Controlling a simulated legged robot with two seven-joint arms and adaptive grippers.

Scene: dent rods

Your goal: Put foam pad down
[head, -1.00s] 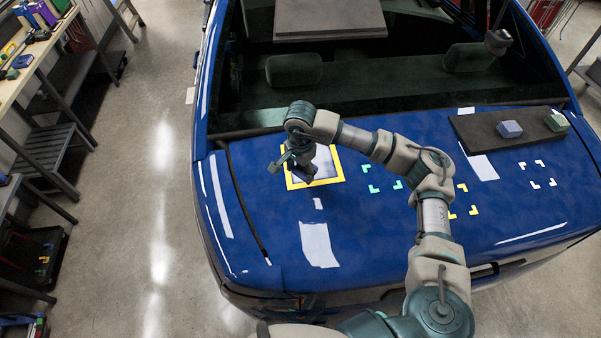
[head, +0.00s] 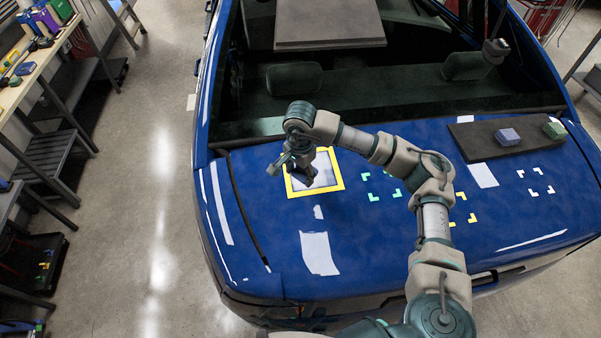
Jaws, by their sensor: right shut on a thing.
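My right gripper (head: 303,172) is over a yellow-framed light square (head: 325,175) on the left part of the blue car panel. It points down and is shut on the foam pad, which is mostly hidden by the gripper and wrist. I cannot tell whether the pad touches the panel. My left gripper is not in view.
A dark board (head: 480,143) at the right of the panel carries a blue block (head: 507,137) and a green block (head: 554,130). Teal, yellow and white corner marks lie on bare panel nearby. A grey slab (head: 330,24) lies at the back.

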